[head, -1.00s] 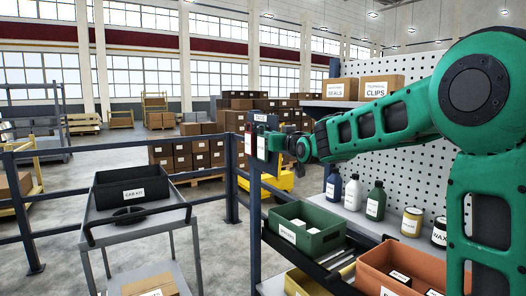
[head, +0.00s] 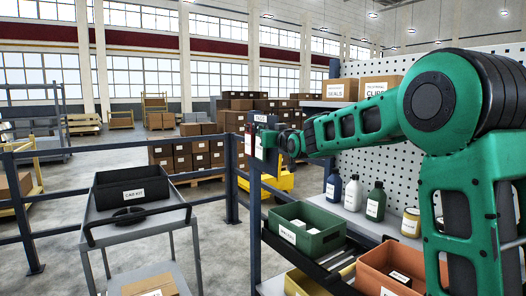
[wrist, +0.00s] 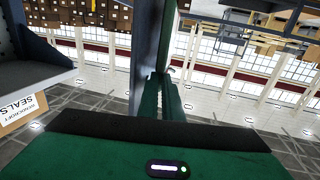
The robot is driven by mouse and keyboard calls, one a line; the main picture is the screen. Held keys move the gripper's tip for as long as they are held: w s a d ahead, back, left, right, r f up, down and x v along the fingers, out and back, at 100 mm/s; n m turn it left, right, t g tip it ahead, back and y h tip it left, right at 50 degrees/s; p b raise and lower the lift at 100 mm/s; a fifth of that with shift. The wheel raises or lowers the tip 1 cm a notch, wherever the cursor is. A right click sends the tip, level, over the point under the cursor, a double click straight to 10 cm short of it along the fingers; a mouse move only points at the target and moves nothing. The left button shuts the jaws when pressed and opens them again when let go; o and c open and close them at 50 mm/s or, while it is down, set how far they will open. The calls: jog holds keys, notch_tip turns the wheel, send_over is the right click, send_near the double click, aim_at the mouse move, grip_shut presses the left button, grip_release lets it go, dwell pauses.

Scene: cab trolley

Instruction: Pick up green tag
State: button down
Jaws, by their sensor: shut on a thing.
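My gripper (wrist: 164,98) is shut at the dark blue post (head: 255,210), just under the small sign marked TAGS (head: 265,118). In the wrist view its two green fingers lie close together beside the post, with a small hook near their tips. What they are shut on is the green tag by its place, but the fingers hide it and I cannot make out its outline. In the head view my gripper shows small and dark at the tag rack, and a pale tag (head: 248,144) hangs just left of it.
A trolley with a black CAB KIT box (head: 132,188) stands at the left. A green bin (head: 305,229) and an orange bin (head: 385,268) sit on the bench below my arm. Bottles (head: 353,192) stand by the pegboard. A railing (head: 110,146) runs behind.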

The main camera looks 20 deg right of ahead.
jog(key=shift+d+r, duration=0.15)
jog(key=shift+d, duration=0.2)
jog(key=s+a, duration=0.2)
jog(key=a, duration=0.6)
jog(key=s+a+r, duration=0.1)
jog(key=s+a, duration=0.2)
jog(key=a, duration=0.6)
jog(key=shift+s+a+r, duration=0.15)
jog(key=shift+s+a, duration=0.1)
dwell(0.5)
